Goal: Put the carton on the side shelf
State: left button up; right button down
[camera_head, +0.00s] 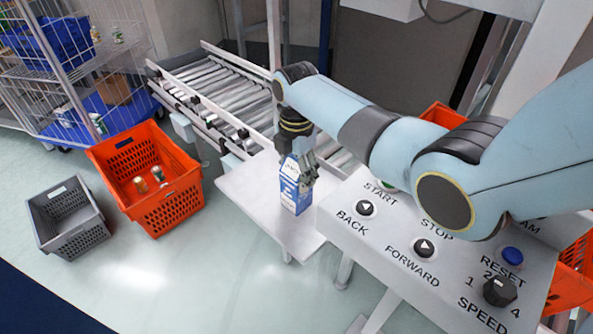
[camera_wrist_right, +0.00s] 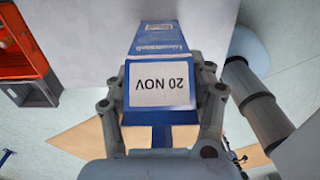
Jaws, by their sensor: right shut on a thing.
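The blue and white carton (camera_head: 294,190) is upright over the white side shelf (camera_head: 250,200), near the control panel. Its base seems to be at the shelf surface, but I cannot tell whether it touches. My right gripper (camera_head: 303,170) is shut on the upper part of the carton. In the right wrist view, both fingers of the gripper (camera_wrist_right: 165,88) press on the sides of the carton (camera_wrist_right: 162,42), whose label reads "20 NOV" upside down. My left gripper is not in view.
A roller conveyor (camera_head: 215,85) runs behind the shelf. The control panel (camera_head: 400,225) with buttons stands on the right. An orange tote (camera_head: 165,215) with a few small items and a grey crate (camera_head: 85,238) are on the floor. The shelf's left part is clear.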

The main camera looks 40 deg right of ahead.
jog(key=shift+c, duration=2.4)
grip_release()
notch_tip(320, 180, up, 12)
jog(key=shift+r+p, duration=0.1)
jog(key=shift+p, duration=0.4)
jog(key=shift+a, duration=0.1)
